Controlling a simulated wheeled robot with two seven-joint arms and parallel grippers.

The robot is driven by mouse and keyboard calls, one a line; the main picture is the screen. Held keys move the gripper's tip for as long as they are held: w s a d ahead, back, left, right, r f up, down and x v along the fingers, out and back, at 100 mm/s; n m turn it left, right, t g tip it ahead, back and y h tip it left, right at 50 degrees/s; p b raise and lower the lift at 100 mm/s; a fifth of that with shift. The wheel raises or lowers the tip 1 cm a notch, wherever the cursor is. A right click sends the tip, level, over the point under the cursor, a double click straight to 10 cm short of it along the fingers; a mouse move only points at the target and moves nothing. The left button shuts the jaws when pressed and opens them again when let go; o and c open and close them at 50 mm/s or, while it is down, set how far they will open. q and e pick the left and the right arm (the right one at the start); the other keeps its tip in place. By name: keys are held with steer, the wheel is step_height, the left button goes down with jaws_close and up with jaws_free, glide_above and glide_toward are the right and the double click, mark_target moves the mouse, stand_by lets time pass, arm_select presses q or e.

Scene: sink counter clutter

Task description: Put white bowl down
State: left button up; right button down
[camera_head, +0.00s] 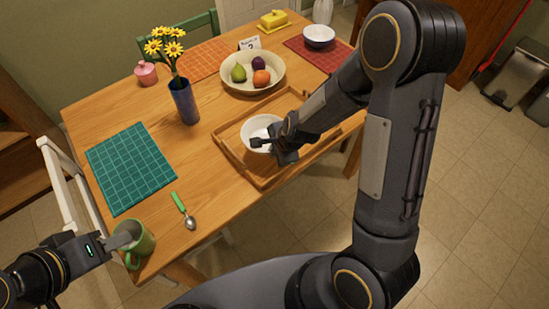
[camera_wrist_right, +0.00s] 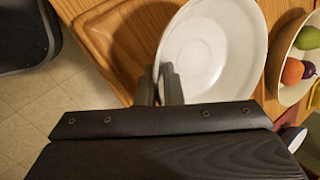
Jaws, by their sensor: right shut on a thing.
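The white bowl (camera_head: 256,128) is at the wooden tray (camera_head: 220,140) on the table. My right gripper (camera_head: 268,144) is shut on its near rim and partly covers it. In the right wrist view the bowl (camera_wrist_right: 215,45) fills the upper middle, its rim between the fingers (camera_wrist_right: 160,85), with the tray (camera_wrist_right: 130,40) beside and beneath it. I cannot tell whether the bowl touches the tray floor. My left gripper (camera_head: 118,241) is at the rim of a green mug (camera_head: 143,243) near the table's front left corner; whether its fingers are closed is unclear.
A cream fruit bowl (camera_head: 277,86) stands just behind the tray. A blue vase (camera_head: 185,104) with yellow flowers is left of it. A teal mat (camera_head: 131,165) and a green-handled spoon (camera_head: 184,211) lie at the left. A small bowl (camera_head: 319,36) sits on a red mat (camera_head: 330,59).

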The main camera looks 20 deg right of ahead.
step_height(320, 180, down, 3)
steer(key=shift+w+d+f+b, duration=0.1)
steer(key=shift+w+f+b, duration=0.1)
steer(key=shift+b, duration=0.1)
steer(key=shift+s, duration=0.1)
steer(key=c, duration=1.6)
jaws_free()
steer(key=shift+o, duration=0.2)
